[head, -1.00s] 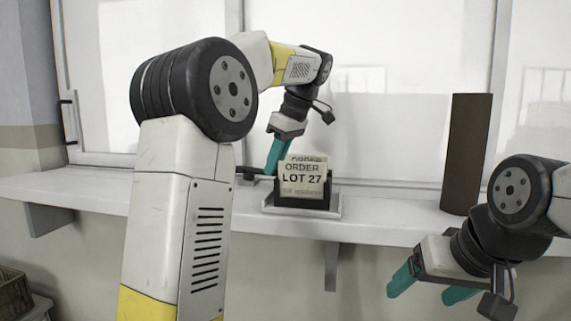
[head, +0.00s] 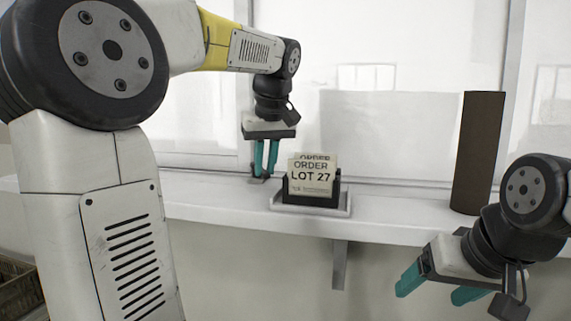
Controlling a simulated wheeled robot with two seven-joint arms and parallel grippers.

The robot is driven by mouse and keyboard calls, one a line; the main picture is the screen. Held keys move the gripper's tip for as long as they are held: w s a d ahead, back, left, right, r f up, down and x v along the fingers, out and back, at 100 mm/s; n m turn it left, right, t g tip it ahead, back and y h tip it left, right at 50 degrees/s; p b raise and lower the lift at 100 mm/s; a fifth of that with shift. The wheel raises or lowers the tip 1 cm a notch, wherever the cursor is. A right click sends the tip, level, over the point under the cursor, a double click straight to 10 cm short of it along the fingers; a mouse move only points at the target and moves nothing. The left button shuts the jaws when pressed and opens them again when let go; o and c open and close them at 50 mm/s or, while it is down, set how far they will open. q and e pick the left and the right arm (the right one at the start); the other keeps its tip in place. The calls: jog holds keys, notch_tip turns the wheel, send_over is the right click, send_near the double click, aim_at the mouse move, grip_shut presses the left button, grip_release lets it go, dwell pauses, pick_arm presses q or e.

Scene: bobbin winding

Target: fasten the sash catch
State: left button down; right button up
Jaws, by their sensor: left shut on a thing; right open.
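The sash catch (head: 257,180) is a small dark grey fitting low at the window frame, at the back of the sill and left of the card holder. My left gripper (head: 265,170) points down over it with its teal fingers close together, shut on the catch. The fingers hide part of the catch, so the exact position of its lever is unclear. My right gripper (head: 434,285) is open and empty, in front of the sill at the lower right.
A black card holder (head: 334,190) with "ORDER LOT 27" cards (head: 310,177) stands on the sill (head: 395,213), close to the right of my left gripper. A tall brown post (head: 477,150) stands further right. The sill between them is clear. A crate (head: 20,297) shows at the lower left.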

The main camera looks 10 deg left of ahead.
pick_arm(q)
jog(key=a+m, duration=0.1)
jog(key=s+a+m+h, duration=0.1)
jog(key=m, duration=0.1)
jog(key=shift+a, duration=0.15)
jog(key=shift+a+m+t+h, duration=0.15)
jog(key=shift+a+m+h, duration=0.3)
jog(key=shift+m, duration=0.45)
jog(key=shift+a+m+t+h, duration=0.15)
jog(key=shift+a+m+h, duration=0.3)
jog(key=shift+m, duration=0.45)
jog(key=shift+a, duration=0.15)
jog(key=c, duration=1.4)
grip_release()
jog(key=shift+o, duration=0.2)
jog(key=v, duration=0.7)
jog(key=shift+s+r, duration=0.2)
jog(key=shift+r, duration=0.2)
